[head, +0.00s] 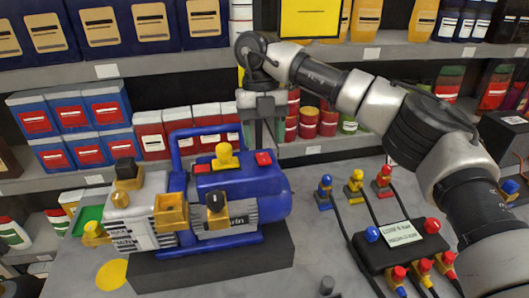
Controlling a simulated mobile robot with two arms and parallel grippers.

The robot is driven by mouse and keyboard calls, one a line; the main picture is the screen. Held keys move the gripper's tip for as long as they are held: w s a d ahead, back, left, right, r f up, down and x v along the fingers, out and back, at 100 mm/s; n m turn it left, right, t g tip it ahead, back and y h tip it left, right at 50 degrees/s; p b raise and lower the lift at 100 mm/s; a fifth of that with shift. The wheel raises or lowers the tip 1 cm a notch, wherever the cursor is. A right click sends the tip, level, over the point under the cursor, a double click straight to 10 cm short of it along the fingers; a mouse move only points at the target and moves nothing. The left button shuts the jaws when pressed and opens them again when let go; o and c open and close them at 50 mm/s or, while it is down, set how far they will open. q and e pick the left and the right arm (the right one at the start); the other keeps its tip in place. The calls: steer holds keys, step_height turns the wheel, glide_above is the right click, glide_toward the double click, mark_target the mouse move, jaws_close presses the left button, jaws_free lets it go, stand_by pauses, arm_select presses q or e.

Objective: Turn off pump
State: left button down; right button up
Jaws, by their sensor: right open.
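The vacuum pump (265,200) stands on a dark base on the grey bench, with a blue motor housing and a grey pump body at its left. A red button-like part (263,158) and a yellow fitting (224,155) sit on top of the housing. A black knob (216,203) is on its front side. My right gripper (258,138) points down behind the top of the housing, close to the red part; its fingertips are partly hidden, and I cannot tell whether it touches the pump. It is open and holds nothing visible. My left gripper is not in view.
A black power strip (400,247) with red and yellow plugs and cables lies at the right. Blue, yellow and red plugs (355,187) stand behind it. A yellow disc (112,274) lies at the front left. Shelves of boxes and cans (310,122) close off the back.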

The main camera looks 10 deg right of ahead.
mark_target(262, 154)
steer(key=v, duration=0.6)
steer(key=shift+r+p, duration=0.35)
